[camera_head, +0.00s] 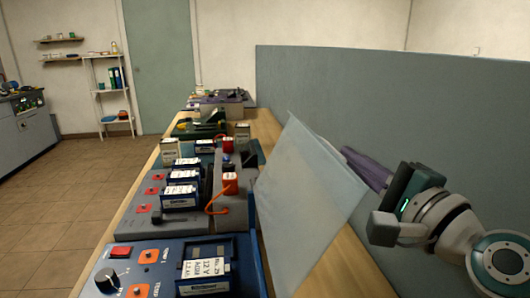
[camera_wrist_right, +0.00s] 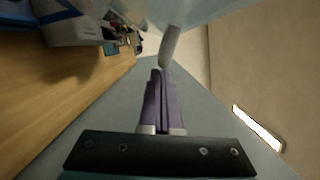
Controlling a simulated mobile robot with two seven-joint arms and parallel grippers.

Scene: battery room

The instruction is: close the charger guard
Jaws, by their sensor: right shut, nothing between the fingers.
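The charger guard (camera_head: 308,195) is a pale translucent panel. It stands raised and tilted along the right side of the blue charger (camera_head: 135,262), in the front of the head view. A labelled 12 V battery (camera_head: 207,268) sits in the charger. My right gripper (camera_head: 346,153) is shut and empty, its purple fingers on the right side of the guard, close to its upper right edge. In the right wrist view the closed fingertips (camera_wrist_right: 160,72) are near a pale grey rod-like part (camera_wrist_right: 170,45); I cannot tell whether they touch. My left gripper is not in view.
A grey charger with several batteries (camera_head: 182,190) and an orange cable (camera_head: 219,203) lies behind the blue one on the wooden bench (camera_head: 345,275). More equipment lines the bench farther back. A grey-blue partition (camera_head: 430,110) runs along the right. The floor at left is clear.

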